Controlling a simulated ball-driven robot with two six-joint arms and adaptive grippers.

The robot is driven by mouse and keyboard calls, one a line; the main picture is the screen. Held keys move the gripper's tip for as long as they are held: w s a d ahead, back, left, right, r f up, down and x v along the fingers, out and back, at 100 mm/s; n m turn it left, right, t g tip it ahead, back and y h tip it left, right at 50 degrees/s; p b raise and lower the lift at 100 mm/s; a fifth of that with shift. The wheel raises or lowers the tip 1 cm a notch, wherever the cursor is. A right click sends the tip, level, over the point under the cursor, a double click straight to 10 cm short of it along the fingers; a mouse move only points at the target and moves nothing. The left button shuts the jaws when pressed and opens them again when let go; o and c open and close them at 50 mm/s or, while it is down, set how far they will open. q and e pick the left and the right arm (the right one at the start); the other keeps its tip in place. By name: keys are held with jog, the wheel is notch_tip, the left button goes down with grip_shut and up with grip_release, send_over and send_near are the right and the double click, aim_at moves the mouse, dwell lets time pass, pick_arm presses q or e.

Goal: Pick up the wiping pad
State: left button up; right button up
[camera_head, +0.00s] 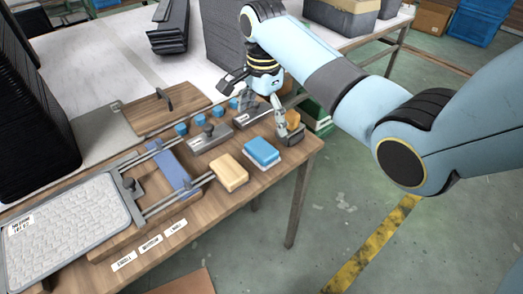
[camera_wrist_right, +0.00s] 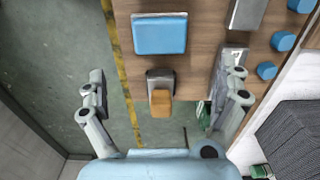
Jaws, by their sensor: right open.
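My right gripper (camera_head: 266,110) is open and empty above the right end of the wooden table. A small orange block with a dark grey base (camera_head: 293,118) sits at the table's right edge, beside one finger. In the right wrist view, this orange block (camera_wrist_right: 160,103) lies between the spread fingers of the gripper (camera_wrist_right: 168,76), apart from both. A blue pad with a pale underside (camera_head: 262,151) lies nearer; it also shows in the right wrist view (camera_wrist_right: 159,36). A tan pad (camera_head: 230,172) lies left of it. No label shows which is the wiping pad. My left gripper is out of view.
A white textured panel in a grey tray (camera_head: 65,232) stands at the left, beside rails with a blue bar (camera_head: 170,167). Several blue knobs (camera_head: 182,130) and a grey block with a handle (camera_head: 209,138) stand behind. A wooden board (camera_head: 150,112) lies farther back.

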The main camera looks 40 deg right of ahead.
aim_at(262, 148)
jog(key=f, duration=0.5)
jog(key=f+b, duration=0.1)
jog(key=f, duration=0.4)
jog(key=shift+a+f, duration=0.2)
jog(key=shift+f, duration=0.05)
jog(key=shift+c, duration=0.3)
jog(key=c, duration=1)
notch_tip(262, 148, up, 10)
jog(key=shift+r+p, duration=0.1)
jog(key=shift+p, duration=0.55)
jog(key=shift+c, duration=0.2)
